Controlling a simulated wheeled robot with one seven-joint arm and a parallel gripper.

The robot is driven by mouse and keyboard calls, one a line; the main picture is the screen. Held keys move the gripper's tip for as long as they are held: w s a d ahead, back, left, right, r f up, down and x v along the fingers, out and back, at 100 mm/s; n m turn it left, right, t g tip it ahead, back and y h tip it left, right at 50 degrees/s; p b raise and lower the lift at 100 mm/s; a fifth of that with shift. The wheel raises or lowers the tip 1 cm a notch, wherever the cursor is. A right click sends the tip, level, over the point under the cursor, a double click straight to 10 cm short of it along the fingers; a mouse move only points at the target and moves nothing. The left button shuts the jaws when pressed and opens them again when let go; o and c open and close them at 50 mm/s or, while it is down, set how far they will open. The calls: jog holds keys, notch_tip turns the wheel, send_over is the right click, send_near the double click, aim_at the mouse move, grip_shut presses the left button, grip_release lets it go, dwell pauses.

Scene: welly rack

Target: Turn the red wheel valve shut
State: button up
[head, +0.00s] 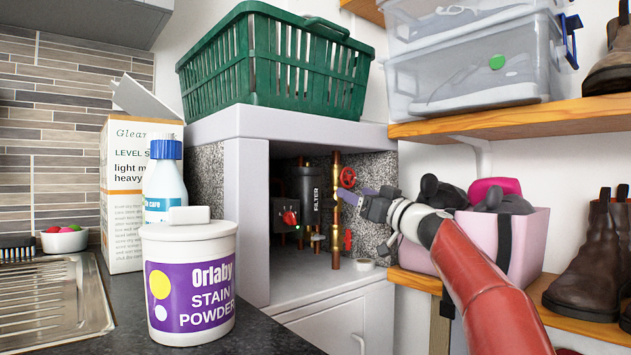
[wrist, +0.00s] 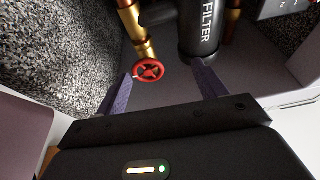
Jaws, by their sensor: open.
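The red wheel valve (head: 348,178) sits on a vertical copper and brass pipe inside the open cupboard recess. In the wrist view the red wheel (wrist: 149,70) shows face-on with its spokes, on a brass fitting. My gripper (head: 344,193) is just below and in front of the wheel in the head view. In the wrist view my gripper (wrist: 165,78) has its two purple fingers wide apart and nothing held. The wheel appears between them, closer to the left finger. Whether a finger touches it I cannot tell.
A black filter (head: 308,192) and a control box with a red knob (head: 290,217) stand left of the pipe. A red lever (head: 348,240) is lower down. The recess wall (wrist: 60,55) is close on the left. A pink box (head: 525,240) stands on the shelf, right of the recess.

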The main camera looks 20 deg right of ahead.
aim_at(349, 177)
jog(key=shift+t, duration=0.6)
jog(key=w+r+p, duration=0.4)
jog(key=w+p, duration=0.1)
jog(key=shift+w+d+r, duration=0.15)
jog(key=shift+d+r, duration=0.05)
jog(key=shift+d, duration=0.1)
jog(key=shift+w+a+p, duration=0.25)
jog(key=shift+w+p, duration=0.3)
jog(key=shift+w, duration=0.1)
jog(key=shift+c, duration=0.3)
jog(key=c, duration=0.9)
